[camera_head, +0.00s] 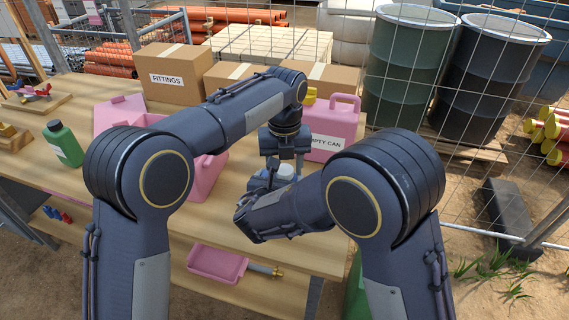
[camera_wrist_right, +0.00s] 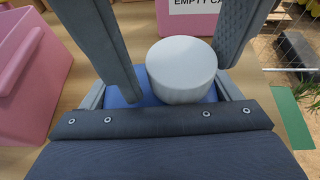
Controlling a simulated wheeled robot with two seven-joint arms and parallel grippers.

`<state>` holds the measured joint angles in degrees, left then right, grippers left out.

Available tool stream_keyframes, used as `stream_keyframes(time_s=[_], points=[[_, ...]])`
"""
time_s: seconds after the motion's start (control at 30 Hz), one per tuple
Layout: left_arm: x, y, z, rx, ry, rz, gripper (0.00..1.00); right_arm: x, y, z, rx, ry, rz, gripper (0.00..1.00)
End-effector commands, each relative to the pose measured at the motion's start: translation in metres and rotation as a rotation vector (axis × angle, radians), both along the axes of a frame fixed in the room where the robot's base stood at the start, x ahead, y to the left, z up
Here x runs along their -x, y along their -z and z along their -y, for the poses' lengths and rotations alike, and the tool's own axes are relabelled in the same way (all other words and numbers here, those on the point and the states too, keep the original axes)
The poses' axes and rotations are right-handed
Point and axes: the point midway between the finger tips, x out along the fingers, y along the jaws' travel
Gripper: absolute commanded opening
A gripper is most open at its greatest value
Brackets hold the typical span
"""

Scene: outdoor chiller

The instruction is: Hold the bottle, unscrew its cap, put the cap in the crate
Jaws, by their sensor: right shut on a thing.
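The bottle's white cap (camera_head: 285,170) shows near the table's front edge in the head view, partly hidden by my arms. In the right wrist view the cap (camera_wrist_right: 182,70) sits on the blue bottle (camera_wrist_right: 133,88), mostly hidden below it. My right gripper (camera_wrist_right: 163,95) is shut on the bottle. My left gripper (camera_head: 285,165) points down from above, its open fingers on both sides of the cap with a small gap showing. A pink crate (camera_head: 207,178) stands left of the bottle, partly hidden by my left arm; its wall (camera_wrist_right: 25,85) shows in the right wrist view.
A pink labelled can (camera_head: 343,114) stands just behind the bottle. Cardboard boxes (camera_head: 170,72) line the table's back. A green bottle (camera_head: 64,143) stands at left. A pink tray (camera_head: 217,265) lies on the lower shelf. Wire fencing and drums (camera_head: 407,60) are beyond the right side.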

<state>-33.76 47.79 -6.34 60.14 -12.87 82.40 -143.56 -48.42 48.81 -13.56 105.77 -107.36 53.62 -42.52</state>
Motion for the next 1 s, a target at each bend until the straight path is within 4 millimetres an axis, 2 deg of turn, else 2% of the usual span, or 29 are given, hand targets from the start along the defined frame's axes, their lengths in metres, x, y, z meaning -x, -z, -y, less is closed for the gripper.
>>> stream_keyframes(time_s=[0.03,0.27,0.3,0.47,0.77,1.0], points=[[0.0,0.0,0.0,0.0,0.0,0.0,0.44,0.0,-0.001,0.0,-0.001,0.0,0.001,0.2],[0.0,0.0,0.0,0.0,0.0,0.0,0.14,0.0,-0.001,0.0,-0.001,0.0,0.001,0.2],[0.0,0.0,0.0,0.0,0.0,0.0,0.39,0.0,-0.001,0.0,-0.001,0.0,0.001,0.2],[0.0,0.0,0.0,0.0,0.0,0.0,0.59,0.0,-0.001,0.0,-0.001,0.0,0.001,0.2],[0.0,-0.003,0.0,0.001,0.0,0.001,0.59,0.0,-0.001,0.0,0.0,0.0,0.002,0.2],[-0.001,-0.033,0.0,0.001,0.0,0.002,0.59,0.0,-0.001,0.0,-0.001,0.0,0.001,0.2]])
